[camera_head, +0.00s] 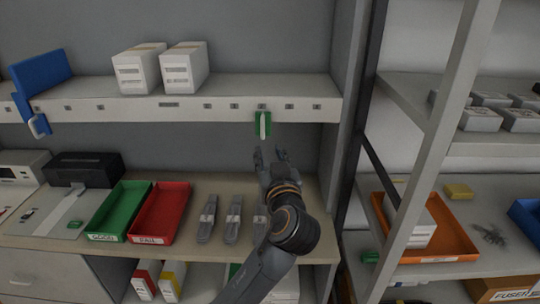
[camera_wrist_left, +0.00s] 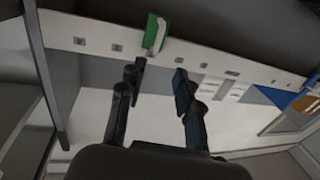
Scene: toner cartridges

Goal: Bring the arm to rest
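My left gripper (camera_head: 269,154) is raised in front of the shelving, above the workbench and just below the upper shelf's front edge. Its two fingers are apart with nothing between them; the left wrist view also shows the open, empty fingers (camera_wrist_left: 158,82). A green piece with a white bar (camera_head: 263,123) is on the shelf edge just above the fingertips. It also shows in the left wrist view (camera_wrist_left: 156,33), beyond the left finger, and looks apart from it. My right gripper is not in view.
The upper shelf (camera_head: 225,90) holds two white boxes (camera_head: 161,68) and a blue piece (camera_head: 41,72). The bench has a green tray (camera_head: 122,207), a red tray (camera_head: 162,210) and several grey cartridges (camera_head: 234,218). A rack post (camera_head: 430,150) and an orange tray (camera_head: 449,240) are at right.

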